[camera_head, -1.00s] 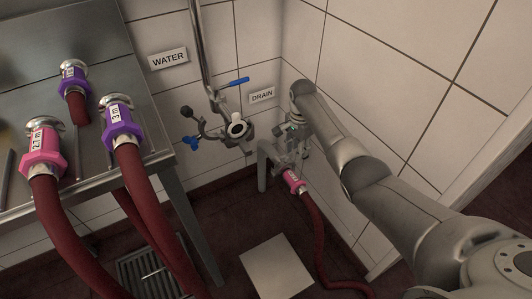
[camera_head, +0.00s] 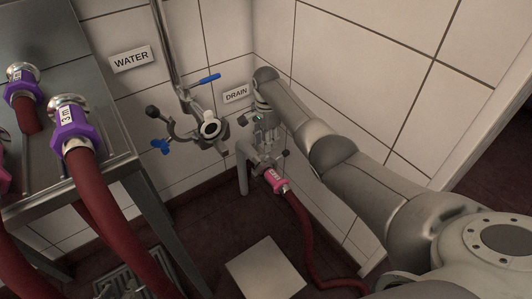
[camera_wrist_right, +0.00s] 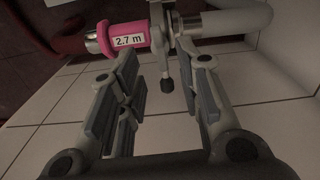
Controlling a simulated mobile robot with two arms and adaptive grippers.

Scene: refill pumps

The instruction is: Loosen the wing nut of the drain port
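The drain port (camera_head: 243,165) is a grey bent pipe low on the wall below the DRAIN sign. A hose end with a pink collar (camera_head: 276,181) is joined to it, labelled 2.7 m in the right wrist view (camera_wrist_right: 128,38). I cannot make out the wing nut clearly. My right gripper (camera_head: 264,138) is at the drain joint. My left gripper is out of view.
The water port (camera_head: 210,128) with an open clamp, blue wing nut (camera_head: 160,147) and blue lever (camera_head: 210,78) is left of the drain. A steel table (camera_head: 105,165) with purple-collared hoses (camera_head: 75,130) stands at the left. A pale floor plate (camera_head: 265,270) lies below; walls are close.

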